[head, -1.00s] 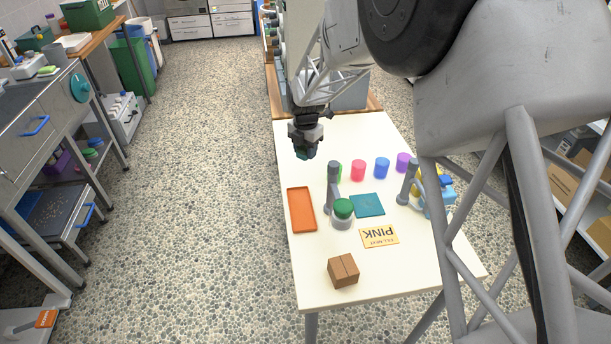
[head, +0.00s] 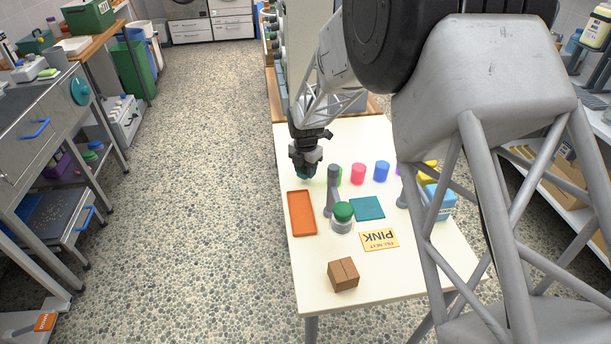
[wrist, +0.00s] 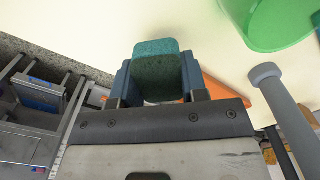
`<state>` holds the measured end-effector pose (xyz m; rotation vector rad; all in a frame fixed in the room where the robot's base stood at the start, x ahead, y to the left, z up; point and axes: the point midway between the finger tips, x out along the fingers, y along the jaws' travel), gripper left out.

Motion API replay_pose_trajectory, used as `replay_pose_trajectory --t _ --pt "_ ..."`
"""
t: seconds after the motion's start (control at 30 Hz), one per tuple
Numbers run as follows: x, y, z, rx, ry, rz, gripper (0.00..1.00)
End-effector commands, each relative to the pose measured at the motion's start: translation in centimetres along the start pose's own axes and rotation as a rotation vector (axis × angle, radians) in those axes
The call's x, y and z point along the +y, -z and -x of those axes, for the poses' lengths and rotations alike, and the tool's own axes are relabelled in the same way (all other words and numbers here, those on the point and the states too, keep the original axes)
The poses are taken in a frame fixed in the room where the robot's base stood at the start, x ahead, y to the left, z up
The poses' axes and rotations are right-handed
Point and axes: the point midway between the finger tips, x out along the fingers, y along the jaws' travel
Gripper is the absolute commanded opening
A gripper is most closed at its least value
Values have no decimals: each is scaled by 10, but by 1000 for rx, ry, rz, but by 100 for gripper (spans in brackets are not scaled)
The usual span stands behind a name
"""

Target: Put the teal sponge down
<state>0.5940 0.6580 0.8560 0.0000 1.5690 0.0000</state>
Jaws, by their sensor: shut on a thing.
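My gripper (head: 305,172) is shut on the teal sponge (wrist: 158,75), which sits between the two fingers in the wrist view. In the head view only a small dark teal part of the sponge (head: 304,173) shows under the fingers. The gripper is over the left edge of the cream table (head: 310,270), beyond the orange tray (head: 302,213). Whether the sponge touches the table top is hard to tell. A flat teal square (head: 367,208) lies on the table, right of the green-lidded jar (head: 342,215).
A grey post (head: 333,190) stands close right of my gripper, with green, pink (head: 358,174) and blue (head: 381,171) cups behind. A yellow card (head: 379,240) reading PINK and a brown box (head: 343,274) lie nearer. The front left table top is clear.

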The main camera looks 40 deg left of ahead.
Motion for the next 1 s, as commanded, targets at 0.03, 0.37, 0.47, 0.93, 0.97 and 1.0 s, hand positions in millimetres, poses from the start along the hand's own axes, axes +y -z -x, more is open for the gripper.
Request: replay_pose_trajectory --t 0.03,0.37,0.47,0.93,0.97,1.0 --pt "0 0 -6 1 1 0 18" --pt "0 0 -30 0 0 0 18" --pt "0 0 -29 0 0 0 18" --pt "0 0 -32 0 0 0 66" --pt "0 0 -32 0 0 0 66" --pt "0 0 -32 0 1 0 66"
